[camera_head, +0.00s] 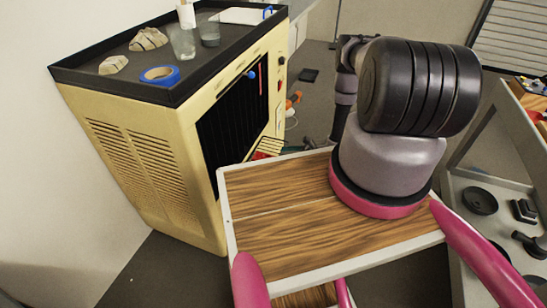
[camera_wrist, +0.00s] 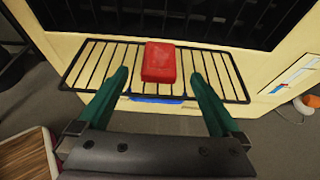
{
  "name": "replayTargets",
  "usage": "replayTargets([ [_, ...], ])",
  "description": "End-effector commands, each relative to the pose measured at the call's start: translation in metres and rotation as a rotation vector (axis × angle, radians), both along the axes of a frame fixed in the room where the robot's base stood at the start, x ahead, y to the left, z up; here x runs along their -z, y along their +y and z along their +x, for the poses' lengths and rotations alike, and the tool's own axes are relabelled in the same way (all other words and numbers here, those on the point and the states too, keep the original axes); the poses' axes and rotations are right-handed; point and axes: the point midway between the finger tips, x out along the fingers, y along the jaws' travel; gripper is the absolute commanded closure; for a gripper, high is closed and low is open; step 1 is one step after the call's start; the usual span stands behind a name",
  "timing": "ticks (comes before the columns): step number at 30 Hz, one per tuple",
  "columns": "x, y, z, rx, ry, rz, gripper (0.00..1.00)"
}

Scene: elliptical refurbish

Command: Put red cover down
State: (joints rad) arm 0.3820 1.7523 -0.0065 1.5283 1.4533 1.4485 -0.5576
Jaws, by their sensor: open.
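The red cover (camera_wrist: 159,62) is a small red block lying on a black wire rack (camera_wrist: 225,72) at the front of a cream cabinet in the wrist view. My gripper (camera_wrist: 160,76) is open, with its two green fingers pointing toward the rack. The red cover lies ahead, between the lines of the fingers, with gaps showing on both sides. Whether the fingertips are level with it cannot be told. A blue strip (camera_wrist: 155,98) shows at the rack's near edge, below the red cover.
The cream cabinet (camera_head: 140,160) stands at the left in the head view. Its black top (camera_head: 120,88) holds stones, a blue tape roll (camera_head: 160,75) and glasses. A wood-topped surface (camera_head: 280,235) with a pale rim lies in front. A grey tray with dark parts is at right.

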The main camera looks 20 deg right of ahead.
Motion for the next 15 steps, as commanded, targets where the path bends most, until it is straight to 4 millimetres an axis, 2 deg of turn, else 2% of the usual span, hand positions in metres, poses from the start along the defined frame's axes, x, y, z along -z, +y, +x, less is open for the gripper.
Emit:
replayTargets([
  [3, -0.005, -0.010, -0.006, 0.001, -0.001, -0.001, 0.00],
  [8, -0.007, -0.013, -0.010, 0.000, -0.001, -0.001, 0.00],
  [13, -0.009, -0.013, -0.008, -0.005, -0.003, -0.001, 0.00],
  [15, -0.019, -0.013, -0.001, -0.021, -0.014, -0.006, 0.00],
])
